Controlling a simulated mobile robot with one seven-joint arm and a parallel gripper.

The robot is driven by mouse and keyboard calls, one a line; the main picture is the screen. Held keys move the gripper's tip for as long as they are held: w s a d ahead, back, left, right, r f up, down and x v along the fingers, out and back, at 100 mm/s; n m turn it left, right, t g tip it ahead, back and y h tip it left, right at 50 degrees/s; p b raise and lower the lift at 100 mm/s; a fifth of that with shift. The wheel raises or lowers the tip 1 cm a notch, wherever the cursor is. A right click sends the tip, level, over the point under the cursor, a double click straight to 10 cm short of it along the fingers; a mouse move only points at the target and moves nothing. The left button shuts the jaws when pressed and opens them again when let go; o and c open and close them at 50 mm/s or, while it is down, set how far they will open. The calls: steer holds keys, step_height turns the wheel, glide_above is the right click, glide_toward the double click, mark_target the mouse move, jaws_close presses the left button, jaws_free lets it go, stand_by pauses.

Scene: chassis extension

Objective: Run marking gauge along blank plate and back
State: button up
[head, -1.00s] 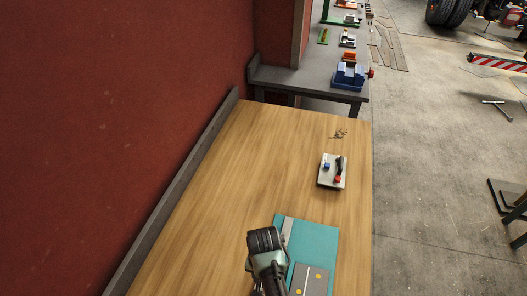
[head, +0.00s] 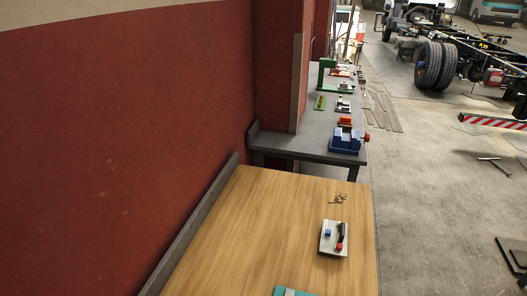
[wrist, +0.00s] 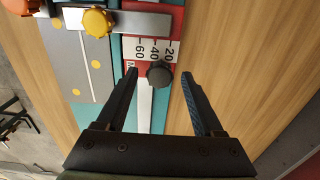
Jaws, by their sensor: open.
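My gripper (wrist: 159,75) is open in the wrist view, with one finger on each side of a dark round knob (wrist: 159,74). I cannot tell whether the fingers touch it; a gap shows on both sides. The knob sits at a red piece with a white scale (wrist: 155,50) marked 20, 40 and 60, which looks like the marking gauge. A pale strip (wrist: 145,108) runs below it on a teal mat (wrist: 172,112). Left of it lies a grey plate (wrist: 72,62) with several yellow dots. Which piece is the blank plate is unclear. The head view does not show my gripper.
A metal bar (wrist: 140,22) with a yellow knob (wrist: 98,22) crosses above the plate, near an orange knob (wrist: 20,5). In the head view, a small board (head: 334,240) stands on the wooden bench (head: 250,235). A blue vise (head: 347,140) stands on the grey bench behind.

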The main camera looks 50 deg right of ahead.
step_height(320, 180, up, 12)
steer(key=b, duration=0.1)
steer(key=shift+r+b, duration=0.15)
steer(key=shift+b, duration=0.15)
stand_by(0.3)
